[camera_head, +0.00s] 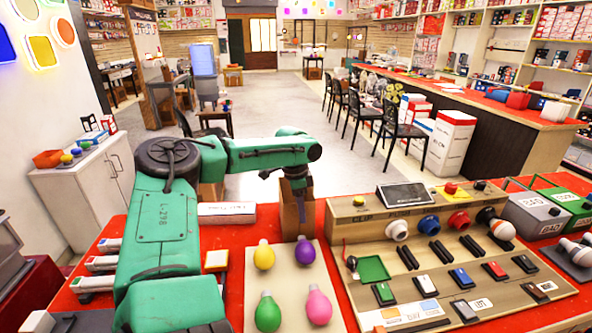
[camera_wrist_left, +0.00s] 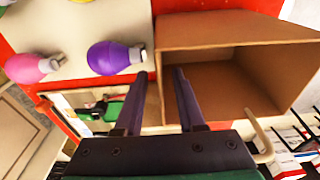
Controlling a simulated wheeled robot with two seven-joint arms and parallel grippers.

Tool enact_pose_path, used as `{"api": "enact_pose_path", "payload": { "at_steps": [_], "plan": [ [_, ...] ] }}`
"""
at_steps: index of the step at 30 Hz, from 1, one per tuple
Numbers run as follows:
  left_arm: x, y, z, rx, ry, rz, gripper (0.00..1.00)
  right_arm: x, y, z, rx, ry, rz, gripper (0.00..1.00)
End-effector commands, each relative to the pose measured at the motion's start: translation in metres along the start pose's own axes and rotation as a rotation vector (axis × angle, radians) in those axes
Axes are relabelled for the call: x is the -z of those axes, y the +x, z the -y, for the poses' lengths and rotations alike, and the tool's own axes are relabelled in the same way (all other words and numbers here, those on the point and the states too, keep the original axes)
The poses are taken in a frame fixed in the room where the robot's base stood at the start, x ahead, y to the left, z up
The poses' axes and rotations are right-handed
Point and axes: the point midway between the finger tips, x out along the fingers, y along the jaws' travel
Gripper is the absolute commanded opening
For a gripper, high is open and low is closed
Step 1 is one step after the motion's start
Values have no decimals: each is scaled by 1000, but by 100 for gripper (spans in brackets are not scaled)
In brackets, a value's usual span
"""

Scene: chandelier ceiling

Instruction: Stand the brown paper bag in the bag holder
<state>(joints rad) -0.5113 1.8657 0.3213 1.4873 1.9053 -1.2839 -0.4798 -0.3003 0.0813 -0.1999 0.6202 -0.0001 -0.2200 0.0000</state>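The brown paper bag (camera_head: 290,217) stands at the far edge of the red table, just behind the bulb board, partly covered by my left gripper (camera_head: 299,200). In the left wrist view the bag (camera_wrist_left: 235,30) shows its open, empty mouth. My left gripper (camera_wrist_left: 160,73) points down at the bag's side. Its two dark fingers are apart, one outside the bag and one over its opening, with a strip of brown wall between them. I cannot make out a bag holder for certain. My right gripper is not in view.
A pale board (camera_head: 287,277) with several coloured bulbs lies in front of the bag. A wooden test console (camera_head: 345,228) stands to its right. A grey box (camera_head: 533,212) and a green box (camera_head: 572,202) are farther right. A white box (camera_head: 227,213) lies left of the bag.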

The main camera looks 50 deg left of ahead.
Motion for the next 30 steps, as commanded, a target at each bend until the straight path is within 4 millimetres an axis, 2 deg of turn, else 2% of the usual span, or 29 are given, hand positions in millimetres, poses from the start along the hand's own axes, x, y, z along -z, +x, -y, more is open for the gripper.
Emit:
{"api": "enact_pose_path", "payload": {
  "at_steps": [2, 7, 8, 10, 11, 30],
  "plan": [
    [0, 7, 0, 0, 0, 1, 39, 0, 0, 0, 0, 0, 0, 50],
    [0, 8, 0, 1, 0, 0, 39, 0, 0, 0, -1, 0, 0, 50],
    [0, 8, 0, 1, 0, 0, 31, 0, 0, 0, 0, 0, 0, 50],
    [0, 8, 0, 1, 0, 0, 4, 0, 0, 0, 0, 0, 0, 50],
    [0, 7, 0, 1, 0, 0, 0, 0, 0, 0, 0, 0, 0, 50],
    [0, 7, 0, 1, 0, -1, 0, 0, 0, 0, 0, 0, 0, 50]
  ]
}}
